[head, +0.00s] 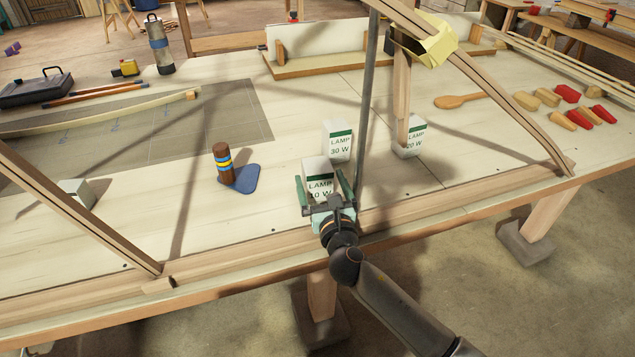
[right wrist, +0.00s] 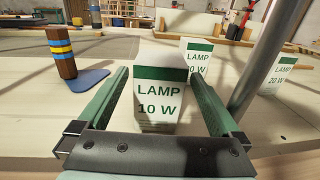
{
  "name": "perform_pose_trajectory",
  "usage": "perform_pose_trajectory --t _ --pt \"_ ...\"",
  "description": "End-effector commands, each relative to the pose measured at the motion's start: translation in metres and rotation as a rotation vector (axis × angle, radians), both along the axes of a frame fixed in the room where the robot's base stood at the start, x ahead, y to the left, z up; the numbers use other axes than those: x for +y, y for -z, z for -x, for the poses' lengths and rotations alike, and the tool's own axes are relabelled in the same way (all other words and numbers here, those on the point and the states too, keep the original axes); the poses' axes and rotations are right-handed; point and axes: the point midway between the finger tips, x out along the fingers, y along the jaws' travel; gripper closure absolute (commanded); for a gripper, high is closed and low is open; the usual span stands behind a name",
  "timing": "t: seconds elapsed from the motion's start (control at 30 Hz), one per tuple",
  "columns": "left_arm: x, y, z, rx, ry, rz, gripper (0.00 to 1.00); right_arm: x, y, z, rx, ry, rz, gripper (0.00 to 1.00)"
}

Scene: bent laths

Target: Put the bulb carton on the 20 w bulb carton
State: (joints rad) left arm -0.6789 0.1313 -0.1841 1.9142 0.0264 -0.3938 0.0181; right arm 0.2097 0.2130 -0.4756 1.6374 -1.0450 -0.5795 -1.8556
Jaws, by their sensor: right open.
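A white bulb carton with a green band, marked LAMP 10 W (head: 318,172), stands upright between the fingers of my right gripper (head: 321,184). That gripper is open, one green finger on each side; the right wrist view shows the 10 W carton (right wrist: 160,95) with gaps beside it. The 20 w bulb carton (head: 416,138) stands upright to the right and farther back, partly hidden by a wooden upright; it also shows in the right wrist view (right wrist: 274,82) at the right. A 30 W carton (head: 338,143) stands just behind the 10 W carton. My left gripper is not in view.
A grey metal post (head: 368,90) rises close to the right of my right gripper. A bent lath (head: 490,85) with a yellow piece (head: 432,42) arches above the 20 W carton. A small grey block (head: 78,194) stands farther left.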

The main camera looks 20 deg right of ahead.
Motion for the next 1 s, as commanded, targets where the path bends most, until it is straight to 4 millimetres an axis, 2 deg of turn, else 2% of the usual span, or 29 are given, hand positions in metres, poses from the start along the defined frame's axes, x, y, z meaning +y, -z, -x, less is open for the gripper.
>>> perform_pose_trajectory --t 0.1,0.2,0.53,1.0 --pt "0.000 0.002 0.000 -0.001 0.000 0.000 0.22 -0.001 0.000 -0.019 -0.001 0.001 -0.001 0.00" --pt "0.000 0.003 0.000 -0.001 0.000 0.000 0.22 -0.002 0.000 -0.029 -0.001 0.001 -0.001 0.00" --pt "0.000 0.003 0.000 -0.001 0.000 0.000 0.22 -0.002 0.000 -0.035 0.000 -0.001 -0.001 0.00" --pt "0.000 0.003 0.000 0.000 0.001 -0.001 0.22 -0.002 0.000 -0.035 0.000 0.000 -0.001 0.53"
